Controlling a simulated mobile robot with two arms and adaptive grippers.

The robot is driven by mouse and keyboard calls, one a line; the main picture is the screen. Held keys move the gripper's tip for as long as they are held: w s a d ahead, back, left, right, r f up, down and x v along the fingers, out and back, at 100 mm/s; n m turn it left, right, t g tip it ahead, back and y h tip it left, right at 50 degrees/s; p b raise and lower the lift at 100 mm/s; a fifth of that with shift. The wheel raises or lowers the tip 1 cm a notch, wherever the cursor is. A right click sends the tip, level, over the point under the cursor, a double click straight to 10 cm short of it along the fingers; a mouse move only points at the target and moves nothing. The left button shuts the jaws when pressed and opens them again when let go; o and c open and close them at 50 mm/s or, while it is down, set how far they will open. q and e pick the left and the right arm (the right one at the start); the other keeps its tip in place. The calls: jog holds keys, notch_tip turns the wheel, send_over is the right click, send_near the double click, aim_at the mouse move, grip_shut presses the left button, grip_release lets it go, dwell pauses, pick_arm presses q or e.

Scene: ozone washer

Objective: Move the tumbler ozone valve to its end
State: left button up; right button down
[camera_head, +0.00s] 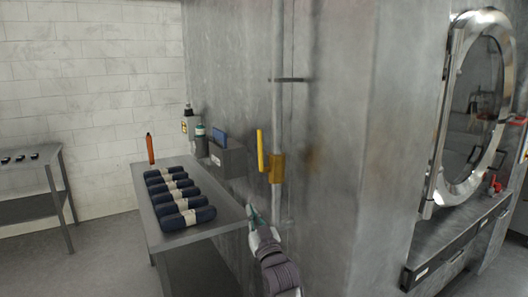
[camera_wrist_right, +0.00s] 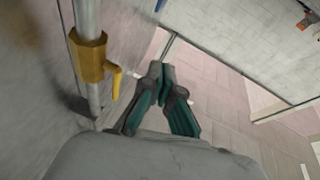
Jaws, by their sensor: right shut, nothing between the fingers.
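The ozone valve has a brass body (camera_head: 276,168) on a vertical grey pipe (camera_head: 278,100) along the metal wall. Its yellow handle (camera_head: 261,150) points upward, roughly parallel to the pipe and left of it. In the right wrist view, the brass body (camera_wrist_right: 88,58) and the handle (camera_wrist_right: 116,82) are left of the fingers. My right gripper (camera_head: 251,209) is below the valve, near the table's right corner. Its green-padded fingers (camera_wrist_right: 157,70) are shut with nothing between them, and appear apart from the handle. My left gripper is out of view.
A metal table (camera_head: 226,212) with several dark rolled bundles (camera_head: 187,217) stands left of my right gripper. A grey box (camera_head: 227,160) is fixed to the wall beside the valve. A large round washer door (camera_head: 443,150) is at right. Floor is clear at lower left.

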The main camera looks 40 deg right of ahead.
aim_at(261, 141)
jog(key=s+d+r+m+t+h, duration=0.15)
jog(key=s+r+t, duration=0.25)
jog(key=s+r, duration=0.55)
jog(key=shift+h, duration=0.25)
jog(key=p+x, duration=0.2)
jog(key=x, duration=0.2)
jog(key=w+f+p+x, duration=0.1)
jog(key=x, duration=0.4)
jog(key=d+f+p+x, duration=0.1)
jog(key=p+x, duration=0.1)
jog(key=x, duration=0.2)
jog(key=shift+w+d+r+p, duration=0.1)
jog(key=shift+w+r+p, duration=0.25)
jog(key=shift+w, duration=0.1)
jog(key=shift+w+d+f, duration=0.2)
jog(key=shift+w, duration=0.25)
jog(key=shift+w+g, duration=0.1)
jog(key=shift+g, duration=0.2)
